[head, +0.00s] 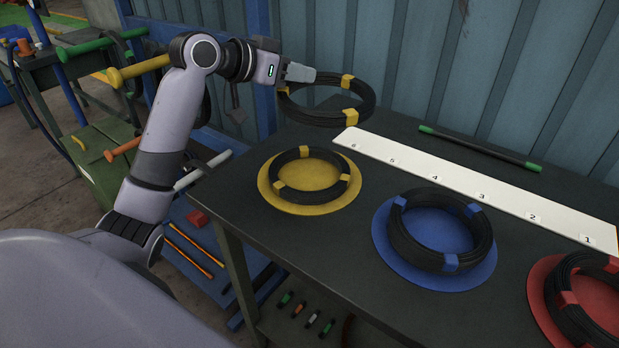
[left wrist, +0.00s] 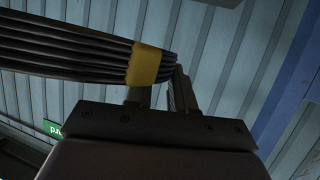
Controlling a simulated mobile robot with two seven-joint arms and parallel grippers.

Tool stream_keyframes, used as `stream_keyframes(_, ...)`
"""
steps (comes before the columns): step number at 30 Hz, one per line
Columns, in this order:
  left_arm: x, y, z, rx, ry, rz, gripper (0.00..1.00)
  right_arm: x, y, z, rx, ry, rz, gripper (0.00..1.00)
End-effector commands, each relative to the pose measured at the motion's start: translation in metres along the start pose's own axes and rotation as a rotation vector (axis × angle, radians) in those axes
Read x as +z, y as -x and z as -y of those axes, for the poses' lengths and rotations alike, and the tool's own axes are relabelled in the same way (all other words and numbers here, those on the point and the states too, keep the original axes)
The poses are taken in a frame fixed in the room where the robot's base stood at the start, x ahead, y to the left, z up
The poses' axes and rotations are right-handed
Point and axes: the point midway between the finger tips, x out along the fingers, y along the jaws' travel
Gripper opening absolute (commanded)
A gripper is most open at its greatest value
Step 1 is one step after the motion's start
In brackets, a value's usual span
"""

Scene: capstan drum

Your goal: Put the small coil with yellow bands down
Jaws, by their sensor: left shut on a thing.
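A black coil with yellow bands (head: 368,101) is held by my left gripper (head: 300,74) above the back left part of the table. The gripper is shut on the coil's left side. In the left wrist view the coil (left wrist: 70,50) runs in from the left, with a yellow band (left wrist: 144,64) beside the fingers (left wrist: 160,88). Another black coil with yellow bands (head: 347,187) lies on the round yellow mat (head: 308,208) below. I cannot tell for sure which of the two is smaller. My right gripper is not in view.
The dark table (head: 250,178) also bears a blue mat (head: 388,252) with a blue-banded coil (head: 404,243) and a red mat (head: 541,307) with a red-banded coil (head: 564,312). A white numbered strip (head: 420,177) and a black rod with green ends (head: 480,148) lie behind. A corrugated wall (head: 420,60) stands at the back.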

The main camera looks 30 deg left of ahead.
Motion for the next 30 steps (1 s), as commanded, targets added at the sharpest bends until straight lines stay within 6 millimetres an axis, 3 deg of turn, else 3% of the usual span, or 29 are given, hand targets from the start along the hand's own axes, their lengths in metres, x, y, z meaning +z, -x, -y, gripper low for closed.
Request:
stream_keyframes(6, -0.033, 0.026, 0.019, 0.038, -0.008, -0.008, 0.0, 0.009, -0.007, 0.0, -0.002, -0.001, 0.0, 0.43)
stream_keyframes(11, -0.035, 0.03, 0.022, 0.051, -0.008, -0.003, 0.0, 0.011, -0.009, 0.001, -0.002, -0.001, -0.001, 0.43)
stream_keyframes(30, 0.093, -0.021, 0.03, 0.053, -0.004, -0.002, 0.0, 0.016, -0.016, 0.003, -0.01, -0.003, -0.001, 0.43)
